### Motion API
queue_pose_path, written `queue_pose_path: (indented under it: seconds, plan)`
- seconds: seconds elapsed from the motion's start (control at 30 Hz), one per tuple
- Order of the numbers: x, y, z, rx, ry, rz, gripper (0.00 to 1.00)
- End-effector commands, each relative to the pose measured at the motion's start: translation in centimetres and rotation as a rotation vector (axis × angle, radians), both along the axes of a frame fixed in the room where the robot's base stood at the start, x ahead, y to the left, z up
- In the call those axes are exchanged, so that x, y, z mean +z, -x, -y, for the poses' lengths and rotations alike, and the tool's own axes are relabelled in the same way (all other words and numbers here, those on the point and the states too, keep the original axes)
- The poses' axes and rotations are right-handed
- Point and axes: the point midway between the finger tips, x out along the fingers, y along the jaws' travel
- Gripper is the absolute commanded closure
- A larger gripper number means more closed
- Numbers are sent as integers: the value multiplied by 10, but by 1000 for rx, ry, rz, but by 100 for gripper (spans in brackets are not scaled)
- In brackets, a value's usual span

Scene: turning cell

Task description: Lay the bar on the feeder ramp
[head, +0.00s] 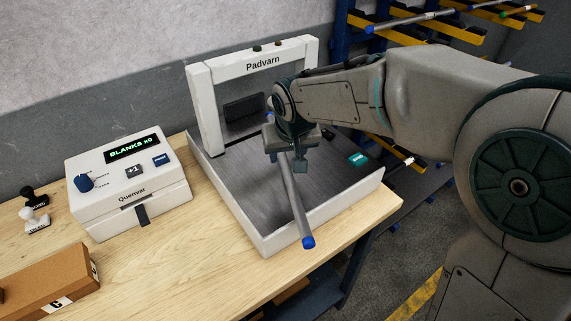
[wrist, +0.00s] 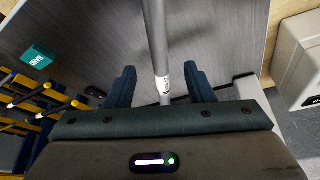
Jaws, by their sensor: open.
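A grey bar (head: 295,195) with a blue end cap lies lengthwise over the white-walled grey bed of the Padvarn unit (head: 225,185). Its near end reaches over the front wall; its upper part is partly hidden by my gripper. No label names a feeder ramp, so I cannot tell whether this bed is it. My gripper (head: 288,150) is above the bed at the bar. In the wrist view the bar (wrist: 156,45), with a white label, runs between the fingers of my gripper (wrist: 160,88). They are open, with gaps on both sides of the bar.
A Quenvar box (head: 130,185) reading "BLANKS x0" stands left of the unit. Two stamps (head: 34,205) and a brown box (head: 50,283) are farther left. The white arch (head: 255,65) spans the bed's far part. A rack (head: 440,28) with yellow arms holds bars behind.

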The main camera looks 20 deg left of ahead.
Motion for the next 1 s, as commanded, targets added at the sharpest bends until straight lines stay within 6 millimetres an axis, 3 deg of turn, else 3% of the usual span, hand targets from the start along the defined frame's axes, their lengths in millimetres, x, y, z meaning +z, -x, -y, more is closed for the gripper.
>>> queue_pose_path:
  seconds: [0.17,0.5,0.8,0.83,1.0]
  plan:
    - [-9,-4,-2,0,0,-1,52]
    - [-47,-20,-10,0,1,-3,52]
    - [-52,-22,-10,0,0,0,52]
    - [-52,-22,-10,0,0,0,55]
    - [-52,-22,-10,0,0,0,100]
